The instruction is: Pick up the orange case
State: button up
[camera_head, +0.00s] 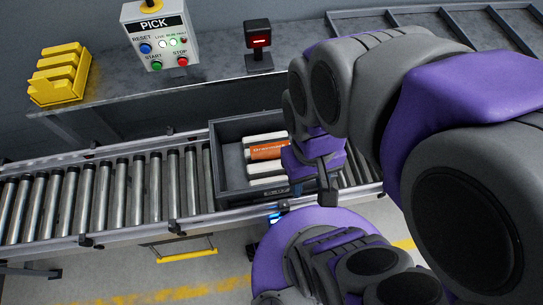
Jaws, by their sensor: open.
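The orange case (267,151), with white lettering on its side, lies in a dark grey tote (228,186) on the roller conveyor. White items (262,179) lie beside it in the tote. My gripper (322,183) is at the tote's right end, just right of the orange case. It is open, and I see nothing in it. My arm and gripper hide the tote's right part and the right end of the case. I cannot tell the exact height of the gripper above the tote.
The roller conveyor (110,196) runs left to right with side rails. Behind it, a grey shelf holds yellow bins (60,75), a PICK control box (161,42) and a small scanner (258,50). The rollers left of the tote are empty.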

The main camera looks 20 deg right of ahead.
aim_at(260, 152)
jog(key=k+z, duration=0.25)
jog(key=z, duration=0.15)
jog(key=k+l+z, duration=0.1)
jog(key=z, duration=0.3)
jog(key=k+j+z, duration=0.1)
jog(key=j+z, duration=0.3)
jog(key=k+j+z, duration=0.15)
jog(key=j+z, duration=0.25)
jog(key=k+j+z, duration=0.15)
jog(key=j+z, duration=0.2)
jog(key=k+j, duration=0.2)
jog(key=j, duration=0.15)
jog(key=k+j, duration=0.15)
jog(key=j, duration=0.15)
